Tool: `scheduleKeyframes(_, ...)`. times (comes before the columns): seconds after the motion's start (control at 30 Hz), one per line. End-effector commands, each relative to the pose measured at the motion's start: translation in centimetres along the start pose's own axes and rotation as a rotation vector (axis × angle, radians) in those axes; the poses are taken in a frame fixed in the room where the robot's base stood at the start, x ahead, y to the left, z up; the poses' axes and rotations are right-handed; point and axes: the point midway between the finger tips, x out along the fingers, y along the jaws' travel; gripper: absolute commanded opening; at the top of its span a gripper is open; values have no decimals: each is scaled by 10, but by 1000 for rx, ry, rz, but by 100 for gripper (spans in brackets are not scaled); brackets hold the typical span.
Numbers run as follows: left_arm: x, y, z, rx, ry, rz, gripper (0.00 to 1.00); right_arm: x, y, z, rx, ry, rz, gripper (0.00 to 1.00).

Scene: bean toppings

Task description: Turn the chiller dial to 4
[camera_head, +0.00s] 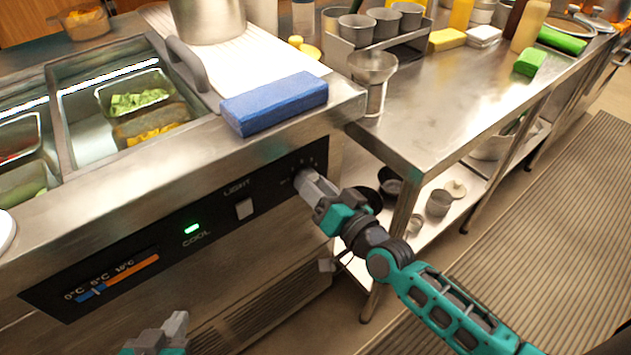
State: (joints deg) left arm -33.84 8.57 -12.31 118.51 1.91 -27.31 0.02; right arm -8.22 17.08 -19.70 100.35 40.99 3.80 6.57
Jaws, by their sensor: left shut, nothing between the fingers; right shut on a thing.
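The chiller dial (300,172) sits at the right end of the black control panel (268,196) on the chiller's front. It is mostly hidden behind my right gripper (308,183), which is shut on it. A few marks show on the panel around the dial, but they are too small to read and I cannot tell its setting. My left gripper (180,322) is shut and empty, low in front of the chiller near the bottom edge of the view.
The panel also has a light switch (244,208), a green COOL lamp (191,228) and a temperature strip (112,281). A blue block (274,103) lies on the chiller top above the dial. A steel table (455,92) stands to the right, with pans on its lower shelf.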

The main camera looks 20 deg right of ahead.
Motion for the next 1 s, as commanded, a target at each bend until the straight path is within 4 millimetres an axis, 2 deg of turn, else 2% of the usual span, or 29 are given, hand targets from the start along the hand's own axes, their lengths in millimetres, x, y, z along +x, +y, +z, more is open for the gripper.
scheduleKeyframes(0.3, -3, 0, -3, 0, -1, 0, 0, 0, 0, 0, 102, -1, 0, 13)
scheduleKeyframes(0.77, -3, 0, -2, -1, -3, 0, 0, 0, 0, 1, 114, -2, -1, 13)
scheduleKeyframes(0.8, -3, 0, -2, -1, -3, 0, 0, 0, 0, 1, 114, -2, -1, 46)
scheduleKeyframes(1.0, -3, 0, -2, -1, -4, 0, 0, 0, 0, 0, 113, -1, 0, 65)
